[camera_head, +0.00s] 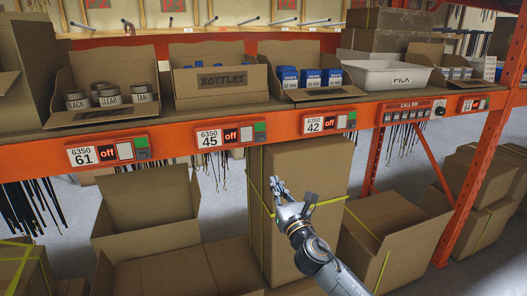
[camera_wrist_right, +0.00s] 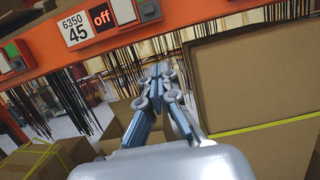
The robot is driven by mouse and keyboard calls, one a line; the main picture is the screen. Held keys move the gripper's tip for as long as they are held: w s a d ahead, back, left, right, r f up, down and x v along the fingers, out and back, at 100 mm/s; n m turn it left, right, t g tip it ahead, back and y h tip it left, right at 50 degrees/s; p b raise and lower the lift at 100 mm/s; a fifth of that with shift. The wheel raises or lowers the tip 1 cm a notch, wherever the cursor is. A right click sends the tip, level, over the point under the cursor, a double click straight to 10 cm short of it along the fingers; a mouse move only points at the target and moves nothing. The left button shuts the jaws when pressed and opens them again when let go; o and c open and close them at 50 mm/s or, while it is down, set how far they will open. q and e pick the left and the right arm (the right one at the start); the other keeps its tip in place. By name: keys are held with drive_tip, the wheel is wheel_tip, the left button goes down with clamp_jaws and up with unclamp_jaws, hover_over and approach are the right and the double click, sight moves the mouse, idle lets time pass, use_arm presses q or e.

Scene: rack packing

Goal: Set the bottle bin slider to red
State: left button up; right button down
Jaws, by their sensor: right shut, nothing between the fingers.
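The bottle bin (camera_head: 222,80) is an open cardboard box labelled BOTTLES on the orange rack shelf. Below it on the beam is the panel marked 6350 45 (camera_head: 226,135), with a red "off" display, a white part and a green-and-grey slider (camera_head: 260,132). The green shows at the top of the slider and grey below. The panel also shows at the top of the right wrist view (camera_wrist_right: 95,25). My right gripper (camera_head: 279,187) is shut and empty, below the beam and slightly right of this panel, apart from it. My left gripper is out of view.
Similar panels numbered 61 (camera_head: 107,151) and 42 (camera_head: 330,122) sit on the same beam. Dark straps (camera_head: 210,170) hang under the beam. A tall cardboard box (camera_head: 300,165) stands behind my right gripper, with open boxes (camera_head: 150,215) to the left.

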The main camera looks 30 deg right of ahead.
sight(261, 131)
drive_tip(key=w+r+p, duration=0.1)
drive_tip(key=w+r, duration=0.1)
drive_tip(key=w, duration=0.1)
drive_tip(key=w+d+r+p, duration=0.1)
drive_tip(key=w+r+p, duration=0.1)
drive_tip(key=w, duration=0.1)
drive_tip(key=w+d+r+p, duration=0.1)
drive_tip(key=w+r+p, duration=0.1)
drive_tip(key=w, duration=0.1)
drive_tip(key=shift+d+r, duration=0.1)
drive_tip(key=shift+r, duration=0.15)
drive_tip(key=shift+w, duration=0.1)
drive_tip(key=shift+f, duration=0.1)
wheel_tip(261, 131, up, 4)
drive_tip(key=p, duration=0.3)
drive_tip(key=shift+p, duration=0.35)
